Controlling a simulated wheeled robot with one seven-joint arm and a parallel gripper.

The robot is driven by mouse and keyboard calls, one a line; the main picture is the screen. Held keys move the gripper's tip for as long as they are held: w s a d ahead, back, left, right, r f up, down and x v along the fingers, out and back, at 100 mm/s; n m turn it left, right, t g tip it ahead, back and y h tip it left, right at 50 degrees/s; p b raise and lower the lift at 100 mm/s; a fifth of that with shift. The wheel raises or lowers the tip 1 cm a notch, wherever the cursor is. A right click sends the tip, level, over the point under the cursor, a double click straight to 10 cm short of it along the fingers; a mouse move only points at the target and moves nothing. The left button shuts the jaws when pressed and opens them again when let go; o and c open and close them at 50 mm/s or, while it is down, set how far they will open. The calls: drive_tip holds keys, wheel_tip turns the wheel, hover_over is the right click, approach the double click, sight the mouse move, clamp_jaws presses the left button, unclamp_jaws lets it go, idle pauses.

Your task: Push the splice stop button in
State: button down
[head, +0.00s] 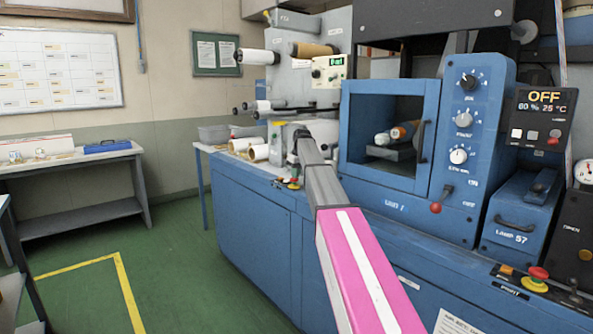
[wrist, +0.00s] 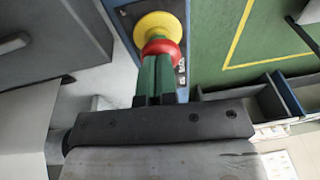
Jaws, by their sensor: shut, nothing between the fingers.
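A red mushroom button (wrist: 161,46) on a yellow collar (wrist: 160,25) shows in the wrist view. My gripper (wrist: 158,62) has its green fingers shut together, empty, with the tips at the button's near edge. I cannot tell if they touch it or how far in the button is. In the head view my arm reaches to the far left part of the blue machine, where a small red and yellow button (head: 293,184) sits on the ledge. My fingers are not clear there.
Another red button on a yellow collar (head: 537,278) sits on the ledge at right. White rolls (head: 259,152) lie by the far end of the machine. A blue-framed window box (head: 390,190) stands right of my arm. The green floor (head: 180,270) at left is clear.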

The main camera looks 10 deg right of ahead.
idle(0.3)
drive_tip(key=shift+s+f, duration=0.1)
drive_tip(key=shift+f, duration=1.15)
wheel_tip(320, 180, up, 12)
drive_tip(key=d, duration=0.1)
drive_tip(key=shift+s+d, duration=0.3)
drive_tip(key=shift+s, duration=0.15)
drive_tip(key=shift+f, duration=0.1)
drive_tip(key=shift+s, duration=0.15)
